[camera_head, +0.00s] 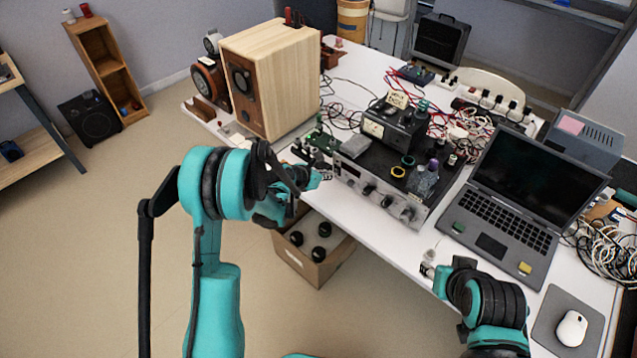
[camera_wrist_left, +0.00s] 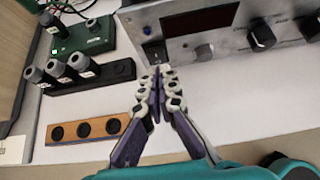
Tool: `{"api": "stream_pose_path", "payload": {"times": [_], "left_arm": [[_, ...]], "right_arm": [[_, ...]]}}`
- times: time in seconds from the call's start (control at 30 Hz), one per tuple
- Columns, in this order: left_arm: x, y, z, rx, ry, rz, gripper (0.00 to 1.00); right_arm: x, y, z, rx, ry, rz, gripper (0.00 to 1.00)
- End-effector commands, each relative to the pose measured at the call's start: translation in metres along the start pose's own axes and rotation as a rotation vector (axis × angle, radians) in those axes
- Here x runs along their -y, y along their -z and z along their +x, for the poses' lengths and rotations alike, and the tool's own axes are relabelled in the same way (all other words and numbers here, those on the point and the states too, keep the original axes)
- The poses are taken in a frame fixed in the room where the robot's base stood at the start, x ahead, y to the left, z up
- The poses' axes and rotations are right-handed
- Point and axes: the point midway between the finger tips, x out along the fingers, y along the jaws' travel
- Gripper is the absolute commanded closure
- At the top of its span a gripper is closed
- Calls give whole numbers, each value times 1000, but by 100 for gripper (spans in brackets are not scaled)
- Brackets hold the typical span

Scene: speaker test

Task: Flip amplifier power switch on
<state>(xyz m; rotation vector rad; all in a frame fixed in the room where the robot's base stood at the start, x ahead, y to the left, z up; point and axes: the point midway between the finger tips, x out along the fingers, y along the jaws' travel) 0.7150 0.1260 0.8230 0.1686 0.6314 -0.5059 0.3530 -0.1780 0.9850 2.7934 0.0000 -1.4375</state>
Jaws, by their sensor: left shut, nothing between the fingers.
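The amplifier (camera_head: 357,178) is a silver-fronted box with dark knobs near the table's left edge; its front panel (camera_wrist_left: 225,43) also fills the upper right of the left wrist view. A dark power switch (camera_wrist_left: 154,51) sits at the panel's left end, left of the display. My left gripper (camera_head: 326,175) is at that end of the amplifier. In the left wrist view its fingertips (camera_wrist_left: 158,76) are together and empty, just below the switch; contact cannot be told. My right gripper (camera_head: 428,269) is by the table's front edge near the laptop; its fingers are too small to read.
A wooden speaker (camera_head: 262,85) stands left of the amplifier. Black terminal posts (camera_wrist_left: 85,75) and a green board (camera_wrist_left: 88,38) lie left of my left gripper. The laptop (camera_head: 497,213) stands open at right. A cardboard box (camera_head: 311,270) is on the floor below.

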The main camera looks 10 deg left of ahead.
Motion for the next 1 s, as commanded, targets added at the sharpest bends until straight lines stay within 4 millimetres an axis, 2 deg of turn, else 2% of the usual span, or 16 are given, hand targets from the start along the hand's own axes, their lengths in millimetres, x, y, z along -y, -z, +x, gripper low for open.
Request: {"api": "stream_pose_path", "payload": {"times": [0.13, 0.5, 0.67, 1.0], "left_arm": [[0, -8, 8, 0, -1, 1, 100], [0, -11, 9, 0, -1, 0, 100], [1, -21, 13, -68, 3, 3, 100], [0, -19, 13, -74, 1, 0, 100]], "right_arm": [[0, -2, 3, 0, 0, 0, 59], [0, -2, 3, 0, 0, 0, 59], [0, 4, -6, 0, 0, 0, 59], [0, 3, -5, 0, 0, 0, 59]]}}
